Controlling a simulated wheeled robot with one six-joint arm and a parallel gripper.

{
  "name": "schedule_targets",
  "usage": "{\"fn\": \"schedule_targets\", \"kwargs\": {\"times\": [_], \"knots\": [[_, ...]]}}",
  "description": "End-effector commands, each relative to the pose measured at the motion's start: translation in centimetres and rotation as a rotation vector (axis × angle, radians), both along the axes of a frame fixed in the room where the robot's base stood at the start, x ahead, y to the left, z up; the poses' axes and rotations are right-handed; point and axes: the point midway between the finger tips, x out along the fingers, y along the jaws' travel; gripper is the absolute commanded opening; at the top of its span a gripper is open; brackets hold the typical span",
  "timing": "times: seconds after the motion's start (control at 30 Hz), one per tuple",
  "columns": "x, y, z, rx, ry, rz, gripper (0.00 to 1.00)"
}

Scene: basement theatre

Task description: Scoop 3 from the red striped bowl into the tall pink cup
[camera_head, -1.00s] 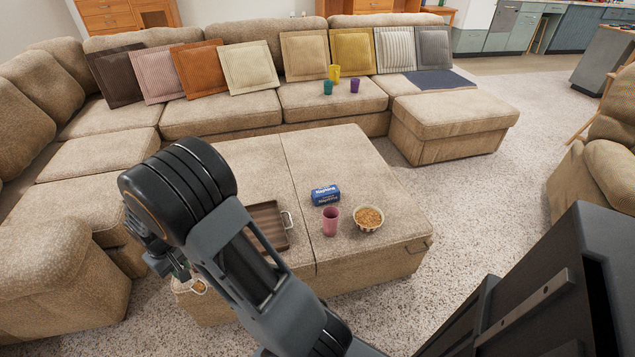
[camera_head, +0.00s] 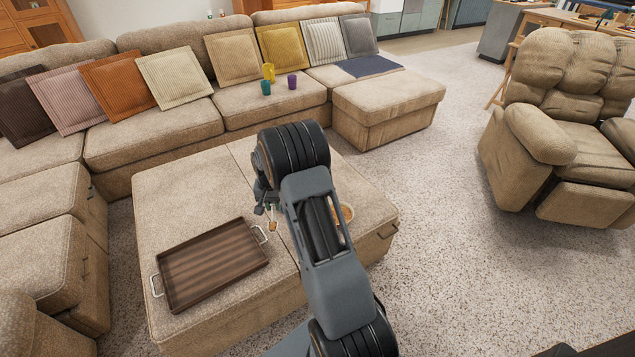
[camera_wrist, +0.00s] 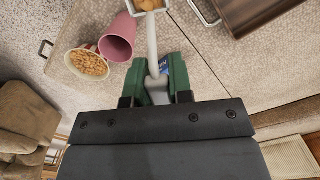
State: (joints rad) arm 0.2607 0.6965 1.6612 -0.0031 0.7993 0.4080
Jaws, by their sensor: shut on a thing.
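My gripper (camera_wrist: 160,76) is shut on the pale grey handle of a scoop (camera_wrist: 152,38). The scoop head, at the top edge of the wrist view, holds orange-brown snack pieces. It also shows in the head view (camera_head: 272,225), above the ottoman. The tall pink cup (camera_wrist: 117,42) is left of the scoop in the wrist view, its mouth visible; my arm hides it in the head view. The bowl (camera_wrist: 68,58), full of brown snack pieces, is beside the cup on its left. Only its edge (camera_head: 352,212) shows past my arm in the head view.
A brown wooden tray (camera_head: 210,262) with metal handles lies on the ottoman (camera_head: 175,190). Three small cups, including a yellow cup (camera_head: 268,72), stand on the sofa. A recliner (camera_head: 560,120) is at right, with open carpet before it.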

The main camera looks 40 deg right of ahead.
Motion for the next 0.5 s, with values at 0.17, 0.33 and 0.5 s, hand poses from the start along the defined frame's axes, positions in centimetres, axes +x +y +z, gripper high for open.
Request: {"fn": "schedule_targets", "kwargs": {"times": [0.17,0.33,0.5], "knots": [[1.0,-8.3,-0.7,-0.006,-0.007,-0.354,0.00],[0.8,-13.4,-1.6,-0.011,-0.014,-0.578,0.00],[0.4,-15.9,-2.2,-0.013,-0.017,-0.687,0.00]]}}
